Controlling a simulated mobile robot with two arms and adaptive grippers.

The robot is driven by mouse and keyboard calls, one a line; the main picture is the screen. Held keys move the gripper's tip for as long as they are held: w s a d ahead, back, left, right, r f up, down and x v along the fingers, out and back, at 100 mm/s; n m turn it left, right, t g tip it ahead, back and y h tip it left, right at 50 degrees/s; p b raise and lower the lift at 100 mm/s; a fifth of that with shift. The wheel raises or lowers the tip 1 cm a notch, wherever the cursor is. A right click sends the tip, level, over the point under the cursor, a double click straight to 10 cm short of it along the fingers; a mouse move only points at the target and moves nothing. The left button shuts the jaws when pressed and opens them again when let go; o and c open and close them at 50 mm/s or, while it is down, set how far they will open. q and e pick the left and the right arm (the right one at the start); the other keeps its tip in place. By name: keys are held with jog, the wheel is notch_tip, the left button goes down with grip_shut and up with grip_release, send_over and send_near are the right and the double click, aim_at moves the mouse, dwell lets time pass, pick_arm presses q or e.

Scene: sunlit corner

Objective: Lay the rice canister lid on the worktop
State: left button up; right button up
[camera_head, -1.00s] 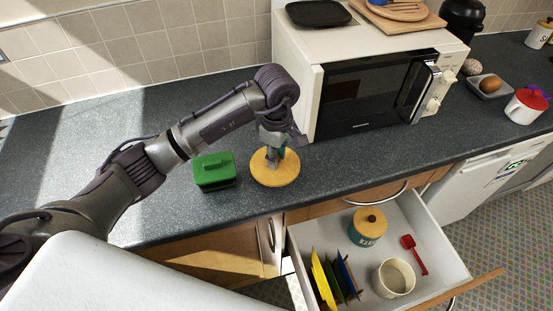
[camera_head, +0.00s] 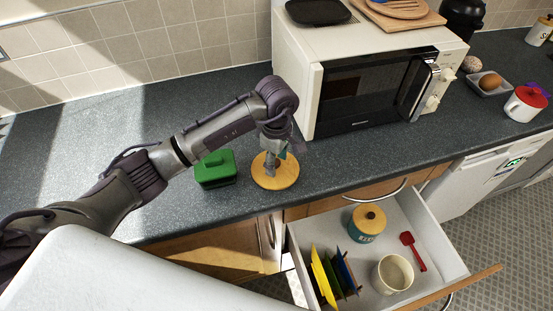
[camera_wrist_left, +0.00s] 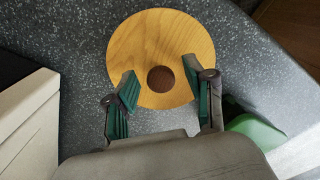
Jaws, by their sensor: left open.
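The round wooden lid (camera_head: 289,177) lies flat on the worktop (camera_head: 330,163), in front of the microwave's left side. In the left wrist view the lid (camera_wrist_left: 160,30) shows its dark round knob (camera_wrist_left: 161,79). My left gripper (camera_head: 270,168) is over the lid. In the left wrist view its fingers (camera_wrist_left: 160,82) are open, one to each side of the knob, with gaps between. A cream open canister (camera_head: 392,277) without a lid stands in the open drawer. My right gripper is not in view.
A green box (camera_head: 215,172) stands close left of the lid. The microwave (camera_head: 370,90) is behind to the right. The open drawer (camera_head: 430,240) holds a lidded teal canister (camera_head: 368,226), a red scoop (camera_head: 414,252) and upright coloured boards (camera_head: 335,272). The left worktop is clear.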

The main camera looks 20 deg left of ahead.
aim_at(277, 162)
pick_arm(q)
jog(key=shift+r, duration=0.25)
notch_tip(277, 162, up, 12)
jog(key=b, duration=0.3)
jog(key=shift+f, duration=0.2)
